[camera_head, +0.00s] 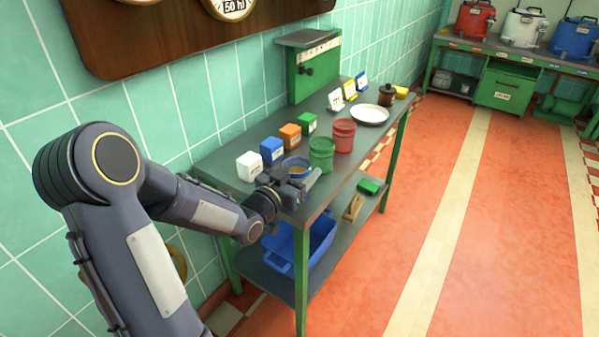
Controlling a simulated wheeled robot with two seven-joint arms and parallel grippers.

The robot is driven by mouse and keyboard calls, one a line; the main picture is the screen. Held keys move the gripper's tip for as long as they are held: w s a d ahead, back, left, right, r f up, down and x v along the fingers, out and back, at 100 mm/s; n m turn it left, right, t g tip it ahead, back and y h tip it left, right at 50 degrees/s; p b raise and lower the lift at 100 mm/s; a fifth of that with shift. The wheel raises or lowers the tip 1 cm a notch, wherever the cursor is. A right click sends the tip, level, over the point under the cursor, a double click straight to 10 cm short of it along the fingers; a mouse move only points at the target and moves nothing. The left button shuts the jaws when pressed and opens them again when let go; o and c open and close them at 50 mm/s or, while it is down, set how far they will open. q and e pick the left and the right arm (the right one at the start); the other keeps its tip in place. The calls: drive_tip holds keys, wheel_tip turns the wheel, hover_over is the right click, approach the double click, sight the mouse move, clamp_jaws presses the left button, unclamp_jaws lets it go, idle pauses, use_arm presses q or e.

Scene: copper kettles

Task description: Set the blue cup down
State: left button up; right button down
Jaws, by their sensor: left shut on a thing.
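The blue cup (297,165) is at the near left part of the grey-topped table (333,184), with its rim and brownish inside showing. My left gripper (304,181) reaches in from the left and is shut on the cup; the gripper hides the cup's lower side. I cannot tell whether the cup's base touches the table top. A green cup (321,155) stands close to its right, and a red cup (344,136) stands farther right. My right gripper is not in view.
White (249,166), blue (272,151), orange (290,136) and green (307,123) boxes line the wall behind the cups. A white plate (369,115) and a dark brown jar (386,95) are farther back. A blue bin (322,240) is on the lower shelf. The floor at right is clear.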

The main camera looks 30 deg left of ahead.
use_arm(q)
drive_tip(key=shift+f+b, duration=0.3)
drive_tip(key=o, duration=1)
drive_tip(key=shift+r, duration=0.1)
drive_tip(key=s, duration=0.2)
drive_tip(key=s+p, duration=0.1)
drive_tip(key=s, duration=0.4)
drive_tip(key=shift+s+a, duration=0.25)
drive_tip(key=shift+s, duration=0.15)
drive_tip(key=shift+s+d+r+g+y, duration=0.1)
drive_tip(key=shift+s+g+y, duration=0.15)
drive_tip(key=shift+g+y, duration=0.6)
drive_tip(key=s+d+n+g+h, duration=0.1)
drive_tip(key=s+d+g, duration=0.2)
drive_tip(key=s, duration=0.4)
drive_tip(key=s+d+g+h, duration=0.1)
drive_tip(key=s+d+g, duration=0.3)
drive_tip(key=s, duration=0.3)
drive_tip(key=s+d+f+n+g+h, duration=0.1)
drive_tip(key=s+d+g+h, duration=0.1)
drive_tip(key=s, duration=0.5)
drive_tip(key=shift+s+d+n+g, duration=0.1)
drive_tip(key=shift+d+n+g, duration=0.05)
drive_tip(key=shift+d+g, duration=0.4)
drive_tip(key=shift+s+d+n+g, duration=0.15)
drive_tip(key=shift+d+g, duration=0.15)
drive_tip(key=shift+d, duration=0.45)
